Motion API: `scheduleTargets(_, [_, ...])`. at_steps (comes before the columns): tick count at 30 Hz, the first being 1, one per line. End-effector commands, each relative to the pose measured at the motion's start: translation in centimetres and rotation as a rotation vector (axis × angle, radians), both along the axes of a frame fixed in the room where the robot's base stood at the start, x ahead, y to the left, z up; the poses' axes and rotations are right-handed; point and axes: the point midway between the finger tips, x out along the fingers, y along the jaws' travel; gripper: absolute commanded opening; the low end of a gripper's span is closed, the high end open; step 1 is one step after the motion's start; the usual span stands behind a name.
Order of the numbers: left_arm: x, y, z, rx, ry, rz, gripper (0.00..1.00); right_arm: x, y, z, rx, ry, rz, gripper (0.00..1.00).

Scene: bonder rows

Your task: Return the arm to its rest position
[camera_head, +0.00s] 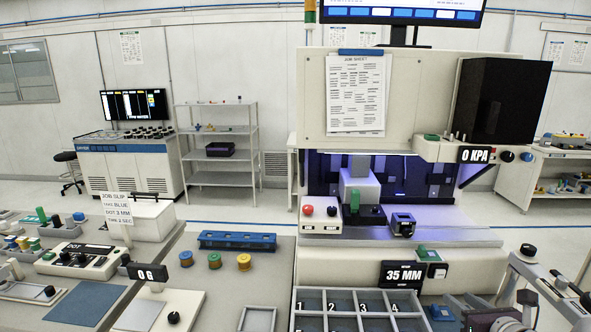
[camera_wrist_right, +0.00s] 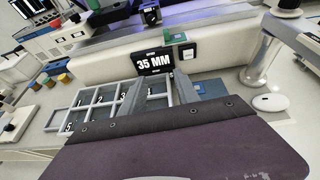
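My right gripper (camera_head: 478,308) shows at the lower right of the head view, dark and partly cut off by the bottom edge, beside the numbered grey tray (camera_head: 341,291). My left gripper does not show in either view.
The bonder (camera_head: 388,262) with its 35 MM sign (camera_head: 403,275) stands behind the tray. A blue rack (camera_head: 237,240) and several small coloured spools (camera_head: 215,261) lie to the left. A box labelled DOT (camera_head: 78,259) stands farther left. Grey bench surface (camera_head: 215,283) around the spools is clear.

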Motion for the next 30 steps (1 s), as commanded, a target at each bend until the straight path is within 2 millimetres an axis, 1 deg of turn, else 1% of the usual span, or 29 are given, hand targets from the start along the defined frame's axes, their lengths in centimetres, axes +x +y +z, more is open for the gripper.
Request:
scheduleTargets(1, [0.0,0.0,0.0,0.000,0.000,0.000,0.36,0.6,1.0,0.1,-0.001,-0.001,0.026,0.38])
scheduleTargets(5, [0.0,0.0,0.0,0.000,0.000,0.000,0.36,2.0,3.7,0.3,-0.005,-0.004,0.099,0.38])
scheduleTargets(8, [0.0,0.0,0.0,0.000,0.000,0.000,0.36,3.1,6.5,0.3,-0.008,-0.003,0.170,0.38])
scheduleTargets(11, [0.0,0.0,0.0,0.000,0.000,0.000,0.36,3.8,10.1,0.0,-0.018,0.010,0.269,0.38])
scheduleTargets(13, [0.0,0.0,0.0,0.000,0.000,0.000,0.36,4.0,13.0,-0.5,-0.035,0.030,0.358,0.38])
scheduleTargets(14, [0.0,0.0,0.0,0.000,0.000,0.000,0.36,4.0,14.4,-0.7,-0.044,0.040,0.400,0.38])
scheduleTargets(15, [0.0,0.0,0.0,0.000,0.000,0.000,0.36,3.8,16.3,-1.2,-0.063,0.058,0.463,0.38])
scheduleTargets(17, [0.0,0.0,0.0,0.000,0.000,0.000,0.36,3.1,19.5,-2.2,-0.103,0.092,0.576,0.38])
scheduleTargets(18, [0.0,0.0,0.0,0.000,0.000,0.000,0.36,2.3,21.8,-3.0,-0.144,0.121,0.669,0.38])
scheduleTargets(20, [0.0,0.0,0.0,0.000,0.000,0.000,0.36,0.4,25.6,-4.7,-0.235,0.170,0.846,0.38])
scheduleTargets(21, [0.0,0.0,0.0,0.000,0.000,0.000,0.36,-1.5,28.0,-6.1,-0.321,0.205,0.990,0.38])
scheduleTargets(22, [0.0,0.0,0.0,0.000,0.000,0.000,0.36,-3.4,29.7,-7.4,-0.407,0.233,1.119,0.38])
scheduleTargets(23, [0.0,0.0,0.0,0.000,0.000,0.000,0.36,-5.5,31.1,-8.7,-0.513,0.256,1.264,0.38])
scheduleTargets(24, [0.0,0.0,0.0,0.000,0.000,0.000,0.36,-8.4,32.1,-10.5,-0.676,0.279,1.464,0.38])
scheduleTargets(25, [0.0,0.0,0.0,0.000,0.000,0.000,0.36,-10.2,32.1,-11.7,-0.802,0.286,1.605,0.38])
scheduleTargets(26, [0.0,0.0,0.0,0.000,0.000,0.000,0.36,-11.7,31.7,-12.8,-0.929,0.285,1.737,0.38])
scheduleTargets(27, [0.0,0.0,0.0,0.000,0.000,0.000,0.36,-13.2,30.8,-13.9,-1.094,0.273,1.897,0.38])
scheduleTargets(29, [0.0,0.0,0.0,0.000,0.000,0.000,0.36,-14.4,28.8,-15.0,-1.321,0.243,2.098,0.38])
scheduleTargets(30, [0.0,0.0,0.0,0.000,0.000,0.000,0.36,-14.6,27.3,-15.5,-1.453,0.222,2.203,0.38])
